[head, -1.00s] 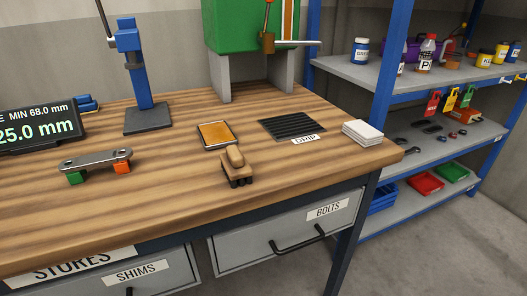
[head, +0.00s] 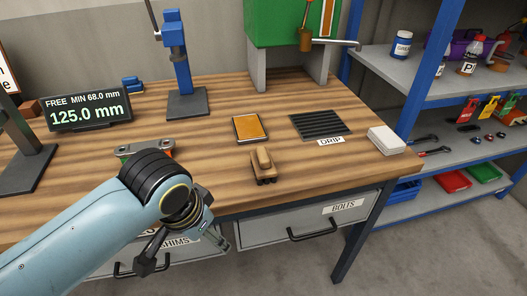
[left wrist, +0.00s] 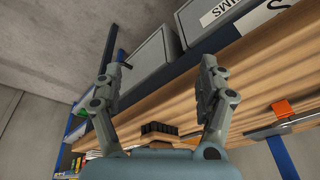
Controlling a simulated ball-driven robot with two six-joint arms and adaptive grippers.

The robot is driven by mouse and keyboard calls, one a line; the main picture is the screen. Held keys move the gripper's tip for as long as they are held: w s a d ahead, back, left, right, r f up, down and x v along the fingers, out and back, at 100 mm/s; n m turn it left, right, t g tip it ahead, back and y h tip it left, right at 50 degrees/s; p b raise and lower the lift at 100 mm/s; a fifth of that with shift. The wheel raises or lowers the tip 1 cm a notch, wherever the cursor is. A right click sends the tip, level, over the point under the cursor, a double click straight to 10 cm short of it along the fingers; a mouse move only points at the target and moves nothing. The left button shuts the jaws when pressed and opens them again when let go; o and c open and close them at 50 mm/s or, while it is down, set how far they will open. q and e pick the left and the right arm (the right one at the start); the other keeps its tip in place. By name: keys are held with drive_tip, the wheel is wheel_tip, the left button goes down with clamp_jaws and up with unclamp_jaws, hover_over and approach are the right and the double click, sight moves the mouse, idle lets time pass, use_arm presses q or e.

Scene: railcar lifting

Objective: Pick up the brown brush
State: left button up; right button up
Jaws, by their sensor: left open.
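The brown brush (head: 263,163) sits on the wooden workbench (head: 205,140) near its front edge, below the orange-topped pad in the head view. It has a wooden knob handle and dark bristles underneath. It also shows in the left wrist view, low between the fingers, as a dark bristled block (left wrist: 160,128). My left gripper (head: 185,250) is in front of the bench's front edge, left of the brush and apart from it. In the left wrist view its fingers (left wrist: 158,72) are spread and empty. My right gripper is not in view.
An orange-topped pad (head: 250,128), a dark drip grate (head: 320,124) and a white stack (head: 386,140) lie near the brush. A metal bar with green and orange ends (head: 130,149) is partly hidden behind my arm. Drawers (head: 310,223) are below. A blue shelf rack (head: 440,80) stands right.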

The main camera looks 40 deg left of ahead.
use_arm(q)
drive_tip(key=w+r+n+p, duration=0.2)
drive_tip(key=w+r, duration=0.2)
drive_tip(key=r, duration=0.3)
wheel_tip(320, 180, up, 4)
drive_tip(key=n+g, duration=0.2)
drive_tip(key=n, duration=0.5)
hover_over(263, 154)
drive_tip(key=shift+d, duration=0.35)
drive_tip(key=shift+n, duration=0.3)
drive_tip(key=f, duration=0.5)
drive_tip(key=shift+w+a+p, duration=0.25)
drive_tip(key=shift+p, duration=0.1)
drive_tip(key=f, duration=0.4)
drive_tip(key=shift+s+a+f+p, duration=0.1)
drive_tip(key=shift+s+f+p, duration=0.15)
drive_tip(key=shift+p, duration=0.1)
drive_tip(key=shift+w+f, duration=0.15)
drive_tip(key=shift+f, duration=0.25)
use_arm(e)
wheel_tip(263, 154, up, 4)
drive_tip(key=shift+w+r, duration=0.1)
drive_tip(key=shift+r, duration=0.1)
use_arm(q)
drive_tip(key=c, duration=1.3)
drive_tip(key=shift+c, duration=0.2)
